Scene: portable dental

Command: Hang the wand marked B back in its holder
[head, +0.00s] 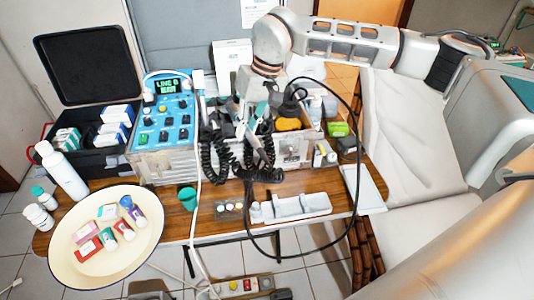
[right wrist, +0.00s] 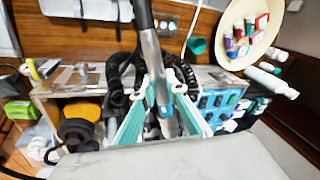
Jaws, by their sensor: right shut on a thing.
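My right gripper (head: 252,117) reaches down over the back of the table, beside the blue control unit, and is shut. In the right wrist view, its teal fingers (right wrist: 160,112) close around a silver wand (right wrist: 153,62) with a dark end, which slants between them. I cannot read a letter on this wand. Black coiled hoses (head: 217,158) hang close below and beside the gripper, in front of a metal box (head: 293,150). The wand holder is hidden or cannot be told apart among the gripper, wands and hoses. My left gripper does not show.
The blue control unit (head: 164,121) stands left of the gripper. A white tray (head: 303,205), a green cup (head: 188,197) and a plate with small packs (head: 65,250) are in front. A black cable (head: 357,150) loops at the right. An open black case (head: 92,65) stands back left.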

